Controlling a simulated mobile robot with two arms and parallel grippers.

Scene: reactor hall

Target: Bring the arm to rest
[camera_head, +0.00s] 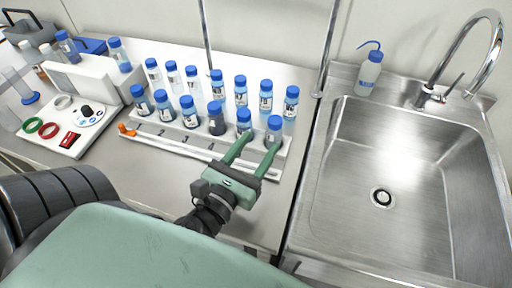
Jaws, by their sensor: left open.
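My left gripper (254,151) is green with two long straight fingers. It is open, with a gap between the fingers, and points away from me at the right end of the white bottle rack (185,145). The fingertips reach close to the blue-capped bottles in the rack's front row, near the end bottle (274,128). I cannot tell whether they touch a bottle. Nothing shows held between the fingers. My left arm comes in from the lower left over the bench's front edge. My right gripper does not show.
Several blue-capped bottles stand in two rows. A white instrument (65,128) with red and green rings is at left, a blue box (90,46) behind it. A steel sink (410,160) with a curved tap (491,40) and wash bottle (370,72) is at right. A narrow bench strip before the rack is clear.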

